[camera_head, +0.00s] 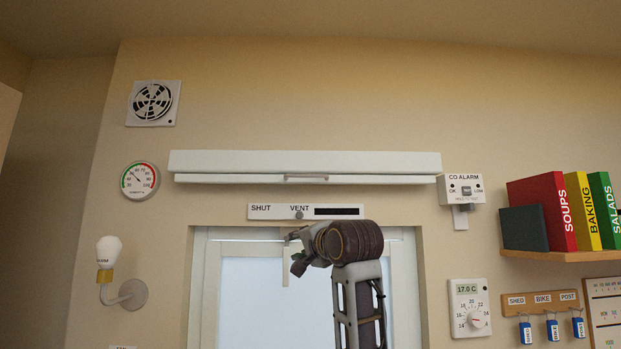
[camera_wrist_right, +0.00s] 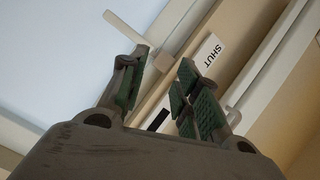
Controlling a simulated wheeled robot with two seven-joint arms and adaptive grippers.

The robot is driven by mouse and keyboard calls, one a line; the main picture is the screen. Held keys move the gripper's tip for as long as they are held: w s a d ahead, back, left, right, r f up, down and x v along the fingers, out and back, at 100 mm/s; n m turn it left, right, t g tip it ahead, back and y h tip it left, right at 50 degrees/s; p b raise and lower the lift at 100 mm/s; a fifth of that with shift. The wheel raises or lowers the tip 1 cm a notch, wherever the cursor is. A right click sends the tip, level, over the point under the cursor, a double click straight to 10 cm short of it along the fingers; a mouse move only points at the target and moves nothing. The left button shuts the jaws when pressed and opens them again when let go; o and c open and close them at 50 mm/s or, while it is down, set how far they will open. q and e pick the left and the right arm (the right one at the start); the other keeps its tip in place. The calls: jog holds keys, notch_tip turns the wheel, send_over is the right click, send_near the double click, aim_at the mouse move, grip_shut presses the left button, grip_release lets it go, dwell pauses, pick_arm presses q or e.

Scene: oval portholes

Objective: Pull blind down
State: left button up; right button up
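The blind is rolled up under a long white housing (camera_head: 305,161) above the window. Its white bottom bar (camera_head: 400,179) sits just below the housing, with a small grey handle (camera_head: 306,178) at its middle. My right gripper (camera_head: 294,252) is below the handle and the vent strip, in front of the upper window frame, apart from the blind. In the right wrist view my right gripper (camera_wrist_right: 160,75) is open, its green-padded fingers apart with nothing held between them. My left gripper is not in view.
A SHUT/VENT strip (camera_head: 270,211) with a small knob (camera_head: 299,214) lies between the blind and the window (camera_head: 245,290). A CO alarm (camera_head: 461,189) is close to the blind's right end. A gauge (camera_head: 140,180) hangs left; a shelf (camera_head: 560,256) with books is at right.

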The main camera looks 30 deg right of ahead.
aim_at(310, 176)
jog(key=s+d+r+m+t, duration=0.1)
jog(key=s+r+m, duration=0.1)
jog(key=s+r, duration=0.3)
jog(key=s+d+r+m+t, duration=0.1)
jog(key=s+r, duration=0.4)
jog(key=r, duration=0.6)
jog(key=shift+s+d+m+t+h, duration=0.25)
jog(key=shift+d+m+t+h, duration=0.15)
jog(key=shift+m, duration=0.1)
jog(key=shift+w, duration=0.2)
jog(key=p+x, duration=0.4)
jog(key=x, duration=0.8)
jog(key=shift+p, duration=0.3)
jog(key=shift+x, duration=0.75)
jog(key=shift+f, duration=0.1)
grip_shut()
